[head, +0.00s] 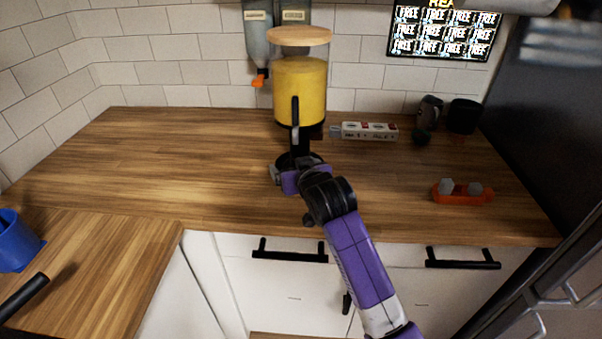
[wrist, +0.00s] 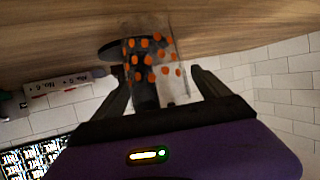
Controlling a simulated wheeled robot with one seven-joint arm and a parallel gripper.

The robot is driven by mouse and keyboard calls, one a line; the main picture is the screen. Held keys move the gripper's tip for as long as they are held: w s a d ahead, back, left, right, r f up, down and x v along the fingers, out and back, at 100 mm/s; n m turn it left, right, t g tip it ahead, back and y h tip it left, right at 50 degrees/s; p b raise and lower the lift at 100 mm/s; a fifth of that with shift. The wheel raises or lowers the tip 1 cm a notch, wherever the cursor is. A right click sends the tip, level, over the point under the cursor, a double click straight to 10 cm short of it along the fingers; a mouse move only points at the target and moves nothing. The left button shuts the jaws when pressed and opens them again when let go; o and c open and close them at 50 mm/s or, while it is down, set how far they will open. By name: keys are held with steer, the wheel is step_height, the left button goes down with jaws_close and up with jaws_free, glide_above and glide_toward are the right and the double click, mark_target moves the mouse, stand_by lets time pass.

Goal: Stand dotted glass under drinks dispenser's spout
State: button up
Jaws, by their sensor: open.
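The drinks dispenser (head: 300,92) has a yellow-filled tank, a wooden lid and a black base, and stands near the wall at the back. Its spout is hard to make out behind my arm. The dotted glass (wrist: 168,57), clear with orange dots, shows in the wrist view between my gripper's fingers. It appears upright on the counter, beside or over a dark round base (wrist: 113,49); I cannot tell which. In the head view my arm hides the glass. My gripper (wrist: 160,72) is open around the glass, one finger on each side, and low in front of the dispenser.
Grey wall dispensers (head: 257,42) hang behind. The counter's left side (head: 170,160) is clear.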

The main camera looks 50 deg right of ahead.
steer(key=v, duration=1.1)
steer(key=s+a+f+n+t+y, duration=0.1)
steer(key=s+a+f+y, duration=0.1)
steer(key=s+a+f, duration=0.5)
steer(key=s+a+f+n+t+y, duration=0.15)
steer(key=s+a+f, duration=0.3)
steer(key=a, duration=0.45)
steer(key=s+a+r+n+y, duration=0.1)
steer(key=s+a, duration=0.1)
steer(key=s, duration=0.8)
steer(key=s+a+r+n+y, duration=0.2)
steer(key=s+a, duration=0.1)
steer(key=s, duration=0.7)
steer(key=shift+r, duration=0.3)
